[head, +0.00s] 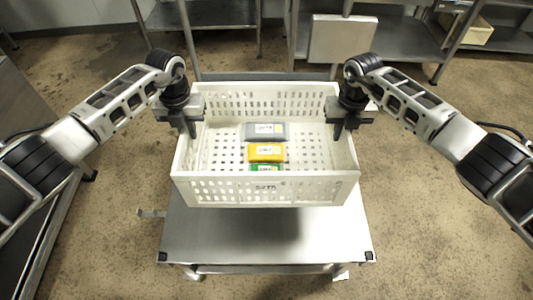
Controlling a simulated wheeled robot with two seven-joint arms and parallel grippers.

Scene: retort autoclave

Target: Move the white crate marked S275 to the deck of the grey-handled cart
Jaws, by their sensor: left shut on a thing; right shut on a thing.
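The white crate (318,190) is in the middle of the head view, with dark marking on its near wall that looks like S275. It holds a grey pack, a yellow pack (266,152) and a green pack. My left gripper (192,128) is shut on the crate's left side wall. My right gripper (337,130) is shut on its right side wall. Below the crate is a steel cart deck (240,240). The crate covers the deck's far part, and I cannot tell whether it touches the deck. The cart's handle colour is not clear.
Steel shelving (400,40) stands at the back, with a cream bin (470,28) on it at the right. A grey panel (342,40) rises behind the crate. A steel bench edge (50,225) runs along the left. Open floor (420,230) lies to the right of the cart.

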